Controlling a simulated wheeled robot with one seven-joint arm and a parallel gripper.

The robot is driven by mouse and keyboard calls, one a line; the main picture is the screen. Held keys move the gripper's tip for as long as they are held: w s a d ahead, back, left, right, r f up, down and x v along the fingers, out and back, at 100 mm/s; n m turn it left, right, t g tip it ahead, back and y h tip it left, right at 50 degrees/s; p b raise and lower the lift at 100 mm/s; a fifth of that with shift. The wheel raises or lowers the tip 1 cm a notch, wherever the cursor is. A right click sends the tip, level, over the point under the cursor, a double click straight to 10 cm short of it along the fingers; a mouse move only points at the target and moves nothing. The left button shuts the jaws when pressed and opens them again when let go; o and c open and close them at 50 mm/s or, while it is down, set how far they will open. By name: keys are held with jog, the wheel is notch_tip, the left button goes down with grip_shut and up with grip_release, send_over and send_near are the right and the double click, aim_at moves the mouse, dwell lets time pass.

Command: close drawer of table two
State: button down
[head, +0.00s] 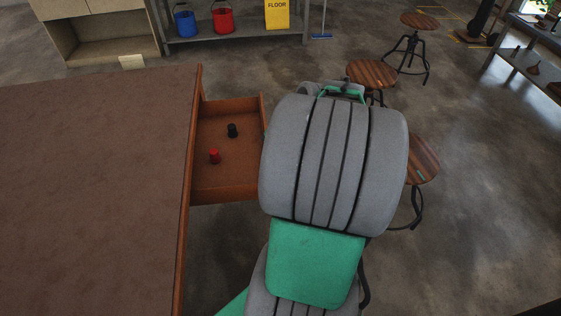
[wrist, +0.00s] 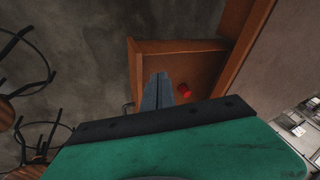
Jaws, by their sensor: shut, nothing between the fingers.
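The table (head: 90,180) has a brown top and fills the left of the head view. Its wooden drawer (head: 228,197) stands pulled out from the table's right side. A red piece (head: 214,156) and a black piece (head: 232,130) are inside. My grey and green arm covers part of the drawer's outer end, and my gripper is hidden there. In the wrist view my gripper (wrist: 158,78) is shut and empty, its fingers overlapping the open drawer (wrist: 180,46). I cannot tell whether they touch it. The red piece also shows there (wrist: 184,90).
Wooden stools (head: 371,73) stand to the right of my arm. A metal shelf with a blue bucket (head: 185,24), a red bucket (head: 223,20) and a yellow floor sign (head: 277,14) is at the back. Bare concrete floor lies beyond the drawer.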

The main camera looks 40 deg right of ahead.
jog(key=s+d+m+t, duration=0.25)
jog(key=s+d, duration=0.35)
jog(key=d, duration=0.5)
jog(key=w+a+f+b, duration=0.1)
jog(key=w+a+f, duration=0.4)
jog(key=w+f, duration=0.2)
jog(key=shift+w+a+f+n+b, duration=0.15)
jog(key=shift+w+f+n+b, duration=0.2)
jog(key=shift+f, duration=0.15)
